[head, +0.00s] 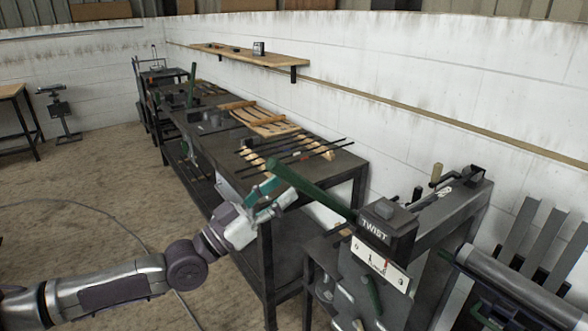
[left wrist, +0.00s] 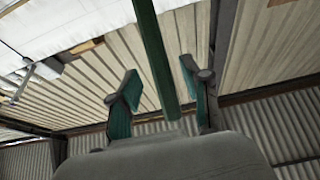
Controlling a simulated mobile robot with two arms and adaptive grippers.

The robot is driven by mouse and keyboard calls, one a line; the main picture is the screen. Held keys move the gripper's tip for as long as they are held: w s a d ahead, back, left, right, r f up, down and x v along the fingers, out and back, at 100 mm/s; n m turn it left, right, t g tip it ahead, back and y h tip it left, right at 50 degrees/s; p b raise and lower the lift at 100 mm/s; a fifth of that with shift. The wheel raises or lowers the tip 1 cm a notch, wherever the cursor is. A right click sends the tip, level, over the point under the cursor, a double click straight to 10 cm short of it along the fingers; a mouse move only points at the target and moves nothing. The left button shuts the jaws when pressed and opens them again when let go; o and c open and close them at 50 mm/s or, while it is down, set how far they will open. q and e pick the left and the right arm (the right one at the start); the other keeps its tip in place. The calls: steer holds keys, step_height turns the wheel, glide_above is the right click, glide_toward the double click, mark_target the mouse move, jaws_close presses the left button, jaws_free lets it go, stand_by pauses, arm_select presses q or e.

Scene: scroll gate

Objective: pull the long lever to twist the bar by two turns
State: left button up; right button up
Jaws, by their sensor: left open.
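The long green lever (head: 315,190) slants up and left from the dark block marked TWIST (head: 388,230) on the bench machine. My left gripper (head: 271,198) is near the lever's upper-left part, with its jaws open. In the left wrist view, the lever (left wrist: 152,45) runs between the two spread fingers of the gripper (left wrist: 160,82), with gaps on both sides. A white plate (head: 380,262) with a figure 1 and a small red mark is on the machine below the block. I cannot clearly make out the bar. My right gripper is not in view.
A dark workbench (head: 215,140) with rods and wooden pieces stands behind the lever. A wall shelf (head: 245,55) is above it. A roller machine (head: 515,285) and upright metal strips (head: 545,245) are at the right. The floor (head: 100,215) at the left is mostly clear, with a cable.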

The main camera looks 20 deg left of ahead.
mark_target(294, 178)
arm_select(q)
steer(key=shift+p+x, duration=0.5)
steer(key=shift+x, duration=1.7)
steer(key=shift+c, duration=0.2)
jaws_close()
